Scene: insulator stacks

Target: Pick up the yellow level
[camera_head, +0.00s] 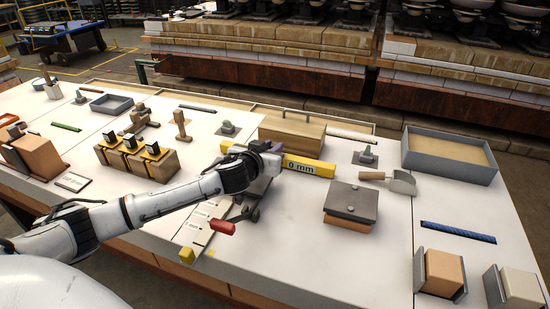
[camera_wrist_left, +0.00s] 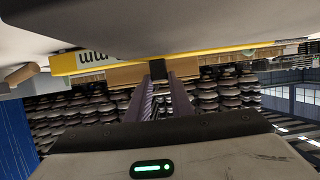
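The yellow level (camera_head: 308,165) lies near the middle of the table, in front of a wooden box. Its label reads "0 mm" and its left part is hidden by my left gripper and wrist. In the left wrist view the level (camera_wrist_left: 235,52) runs across the top, with a white strip of print. My left gripper (camera_wrist_left: 160,72) points at the level. Its two fingers have a narrow gap, with a dark piece at their tips by the level's edge. I cannot tell whether they grip it. My right gripper is not in view.
The wooden box (camera_head: 292,133) stands right behind the level. A red-handled tool (camera_head: 222,226) lies below my wrist. A grey tray (camera_head: 448,158) stands further right.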

